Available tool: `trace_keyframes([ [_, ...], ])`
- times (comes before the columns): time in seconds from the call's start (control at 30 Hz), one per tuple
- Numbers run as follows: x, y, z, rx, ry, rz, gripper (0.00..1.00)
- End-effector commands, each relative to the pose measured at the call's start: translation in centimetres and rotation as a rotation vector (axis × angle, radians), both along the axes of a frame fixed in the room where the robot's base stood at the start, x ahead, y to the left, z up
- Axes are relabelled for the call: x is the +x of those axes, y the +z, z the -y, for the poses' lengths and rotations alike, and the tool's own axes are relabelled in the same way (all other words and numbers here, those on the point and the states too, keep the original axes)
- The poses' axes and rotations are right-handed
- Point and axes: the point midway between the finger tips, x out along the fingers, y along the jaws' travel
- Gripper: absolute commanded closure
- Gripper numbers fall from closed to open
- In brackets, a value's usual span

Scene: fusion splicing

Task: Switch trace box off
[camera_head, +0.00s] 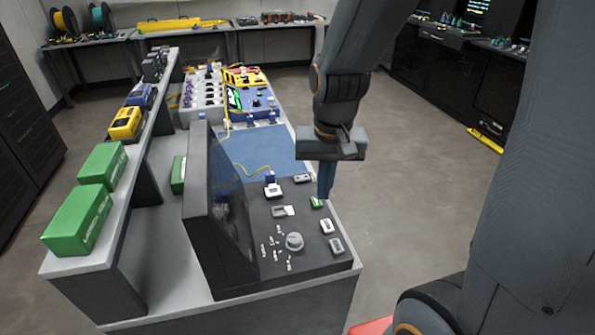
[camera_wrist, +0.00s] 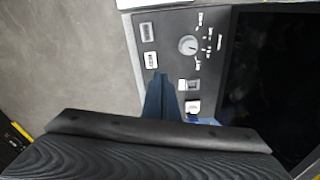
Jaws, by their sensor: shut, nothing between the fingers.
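A dark console with an upright screen (camera_head: 218,200) and a sloped control panel (camera_head: 262,225) stands at the near end of the bench; I see no label naming it the trace box. Its panel carries a round knob (camera_head: 294,241), a green-lit button (camera_head: 317,202), a white-framed switch (camera_head: 283,211) and two pale buttons (camera_head: 327,226). My gripper (camera_head: 321,202) is shut and empty, its blue fingers pointing down at the green button; contact cannot be told. In the wrist view the fingertips (camera_wrist: 157,76) hide that button, beside the knob (camera_wrist: 188,45) and a pale button (camera_wrist: 151,60).
A blue plug with a yellow cable (camera_head: 269,177) sits on the panel's far side. A blue mat (camera_head: 265,150) and instruments with a green display (camera_head: 235,98) lie beyond. A shelf (camera_head: 117,198) with green boxes (camera_head: 80,218) runs along the left.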

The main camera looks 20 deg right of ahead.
Motion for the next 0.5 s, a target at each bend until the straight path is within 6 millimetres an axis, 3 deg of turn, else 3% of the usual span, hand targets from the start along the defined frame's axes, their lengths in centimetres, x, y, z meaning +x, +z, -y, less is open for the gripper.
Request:
trace_keyframes([
  [0.1, 5.3, 0.1, 0.0, 0.025, -0.253, -0.018, 1.00],
  [0.3, 13.1, 1.2, -0.1, 0.057, -0.729, -0.057, 1.00],
  [0.5, 18.5, 2.4, -0.1, 0.070, -1.108, -0.083, 1.00],
])
